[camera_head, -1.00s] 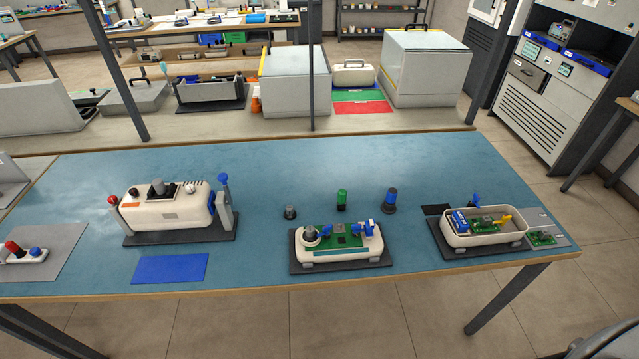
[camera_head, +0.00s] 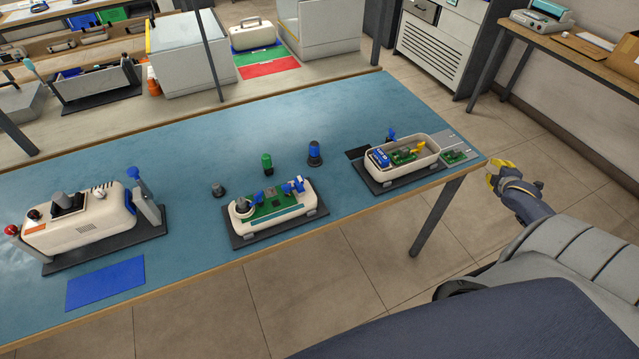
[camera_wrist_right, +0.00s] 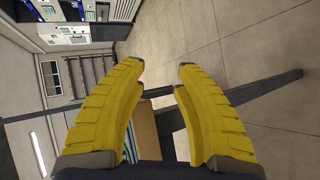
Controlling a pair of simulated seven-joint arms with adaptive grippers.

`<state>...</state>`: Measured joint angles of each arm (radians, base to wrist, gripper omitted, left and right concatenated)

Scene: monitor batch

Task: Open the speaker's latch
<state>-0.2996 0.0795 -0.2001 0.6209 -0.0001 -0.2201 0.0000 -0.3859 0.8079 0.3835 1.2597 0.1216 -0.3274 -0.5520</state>
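My right gripper (camera_head: 494,176) shows at the right of the head view, off the table's right corner, apart from everything on the table. In the right wrist view its yellow fingers (camera_wrist_right: 160,76) are spread with nothing between them. My left gripper is not in view. No part is clearly recognisable as a speaker or its latch. A white housing (camera_head: 88,222) with a red-knobbed and a blue-knobbed lever stands at the left. An open white unit with a green board (camera_head: 268,206) sits mid-table. A white tray-like case (camera_head: 418,160) with a blue block and green board is at the right.
The blue table (camera_head: 330,218) holds a grey knob (camera_head: 217,189), a green cylinder (camera_head: 267,163) and a blue-topped dark cylinder (camera_head: 314,153). A flat blue mat (camera_head: 106,284) lies at the front left. A side table (camera_head: 560,55) stands at the upper right.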

